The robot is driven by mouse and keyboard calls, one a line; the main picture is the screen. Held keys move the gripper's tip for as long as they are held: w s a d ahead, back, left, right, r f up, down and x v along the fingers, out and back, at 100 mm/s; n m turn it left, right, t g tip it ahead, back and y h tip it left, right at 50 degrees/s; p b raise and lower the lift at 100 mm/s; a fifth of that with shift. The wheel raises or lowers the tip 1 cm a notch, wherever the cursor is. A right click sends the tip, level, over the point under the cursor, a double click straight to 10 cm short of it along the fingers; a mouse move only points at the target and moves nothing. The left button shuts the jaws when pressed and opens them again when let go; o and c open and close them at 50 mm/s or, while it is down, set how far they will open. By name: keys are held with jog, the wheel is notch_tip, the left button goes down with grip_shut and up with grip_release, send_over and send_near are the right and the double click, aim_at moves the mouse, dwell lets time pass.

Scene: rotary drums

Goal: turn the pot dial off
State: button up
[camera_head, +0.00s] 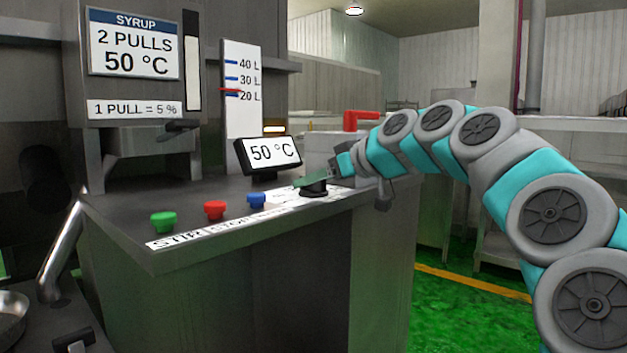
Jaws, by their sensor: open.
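A black dial (314,189) sits at the right end of the labelled strip on the steel counter. I take it for the pot dial; its pointer setting is too small to read. A flat greenish piece (312,181) lies over its top, and I cannot tell whether it belongs to the dial. My gripper (335,172) is open, just right of and slightly above the dial. Its fingers are small and dark here, and contact with the dial cannot be told. A tilted display (273,153) behind the dial reads 50 °C.
Green (163,222), red (215,209) and blue (256,199) buttons stand left of the dial. A syrup sign (135,44) reads 2 pulls, 50 °C. A level gauge (243,95) stands behind. A red handle (361,120) is beyond my arm.

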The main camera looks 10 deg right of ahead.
jog(key=shift+c, duration=0.3)
grip_shut()
dwell(0.3)
